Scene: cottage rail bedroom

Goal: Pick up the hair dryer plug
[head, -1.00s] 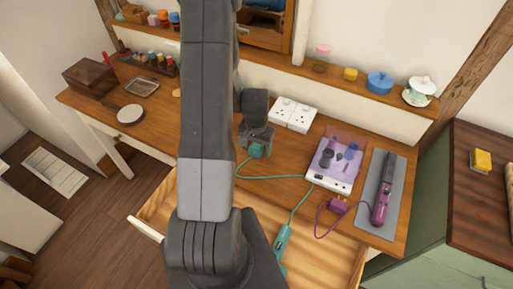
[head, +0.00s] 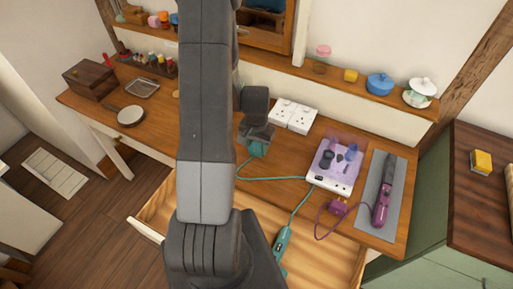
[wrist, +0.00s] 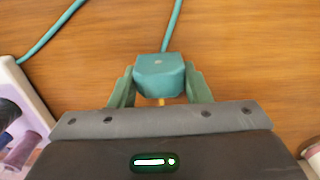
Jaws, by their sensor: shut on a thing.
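The teal plug (wrist: 160,75) is between the two fingers of my gripper (wrist: 160,88) in the wrist view, with the fingers against its sides. My gripper is shut on it. In the head view the plug (head: 257,149) shows just below my gripper (head: 257,143), over the wooden desk (head: 290,190). I cannot tell whether it touches the desktop. A teal cord runs from it across the desk and down to a teal handle (head: 282,242) at the open drawer. My arm hides part of the desk, and the end of the teal handle is cut off or covered.
A white double wall socket (head: 293,115) is behind the plug. To the right are a white and purple box (head: 335,165), a purple plug (head: 338,207) and a purple tool (head: 382,205) on a grey mat (head: 397,185). The drawer (head: 330,252) stands open in front.

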